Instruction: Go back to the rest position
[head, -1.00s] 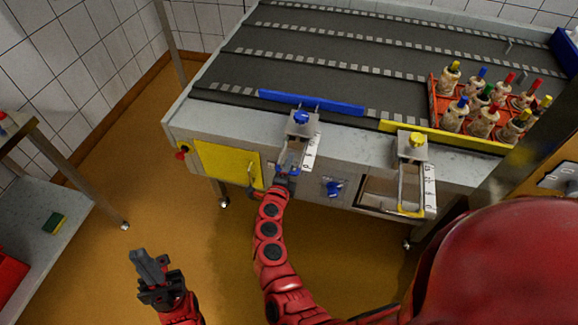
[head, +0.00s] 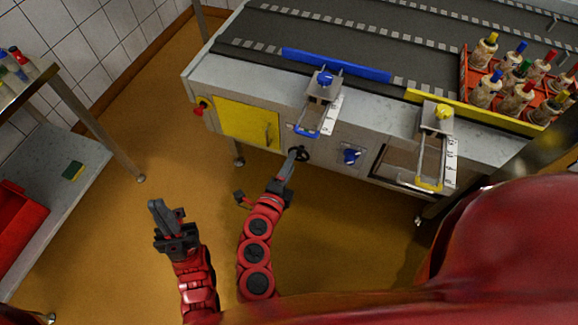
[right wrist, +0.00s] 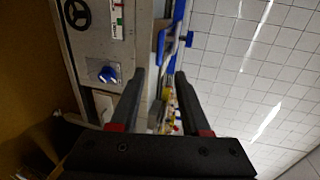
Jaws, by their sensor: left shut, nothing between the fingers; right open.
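My left gripper (head: 160,212) is shut and empty. It hangs over the bare floor at the lower left of the head view, fingers pointing up the picture. My right gripper (head: 267,175) is open and empty, in front of the machine (head: 225,72) and below its blue slide handle (head: 306,131). One finger appears over or close to a black handwheel (head: 302,154); I cannot tell whether they touch. In the right wrist view both fingers of the right gripper (right wrist: 157,85) are apart with nothing held between them.
The machine carries a yellow slide handle (head: 429,184), a blue knob (head: 351,156) and a red crate (head: 463,82) of several bottles. Orange floor between is clear.

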